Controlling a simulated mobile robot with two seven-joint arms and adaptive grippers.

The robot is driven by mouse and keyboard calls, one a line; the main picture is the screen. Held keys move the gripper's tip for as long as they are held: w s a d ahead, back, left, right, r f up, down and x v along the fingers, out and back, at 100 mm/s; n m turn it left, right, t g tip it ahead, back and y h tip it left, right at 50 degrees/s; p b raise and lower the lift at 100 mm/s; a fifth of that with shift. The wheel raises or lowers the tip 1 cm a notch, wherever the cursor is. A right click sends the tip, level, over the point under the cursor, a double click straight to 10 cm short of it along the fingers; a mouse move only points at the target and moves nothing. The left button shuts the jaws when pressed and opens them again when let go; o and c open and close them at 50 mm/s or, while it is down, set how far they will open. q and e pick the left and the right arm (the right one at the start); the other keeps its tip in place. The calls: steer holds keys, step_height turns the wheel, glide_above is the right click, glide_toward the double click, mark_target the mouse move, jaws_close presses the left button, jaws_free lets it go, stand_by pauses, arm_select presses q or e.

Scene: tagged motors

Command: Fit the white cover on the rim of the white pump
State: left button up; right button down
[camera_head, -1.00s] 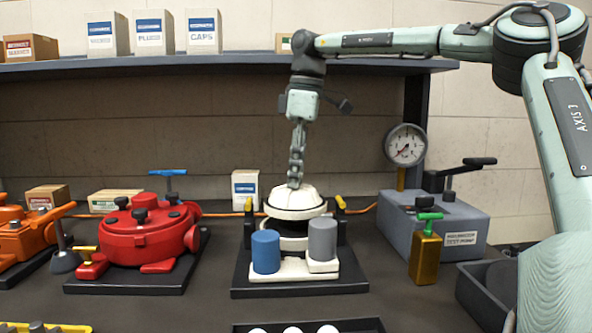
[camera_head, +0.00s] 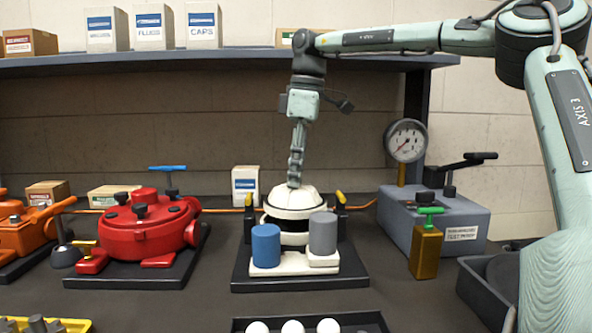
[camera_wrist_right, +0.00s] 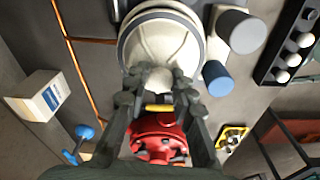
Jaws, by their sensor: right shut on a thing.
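The white cover (camera_head: 294,199), a dome with a dark band near its edge, is in my right gripper (camera_head: 295,183). The gripper is shut on its top and points down. In the right wrist view the cover (camera_wrist_right: 163,45) lies past the fingertips (camera_wrist_right: 158,98). The white pump (camera_head: 294,264) stands on a dark base plate, with a blue and a grey cylinder at its front. The cover is over the pump; a dark band shows between them, and I cannot tell if they touch. The pump's rim is mostly hidden. My left gripper is not in view.
Yellow-tipped posts (camera_head: 341,201) flank the pump. A red pump (camera_head: 145,235) stands left, a grey test block (camera_head: 440,222) with gauge (camera_head: 405,140) right. A brass block (camera_head: 426,252) stands before it. A shelf (camera_head: 200,65) runs behind. A tray of white balls (camera_head: 345,323) lies in front.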

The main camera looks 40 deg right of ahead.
steer(key=shift+f+b, duration=0.95)
steer(key=shift+f, duration=0.6)
steer(key=c, duration=1.2)
jaws_free()
step_height(320, 180, up, 2)
steer(key=shift+r+p, duration=0.25)
steer(key=shift+p, duration=0.9)
steer(key=shift+r, duration=1.8)
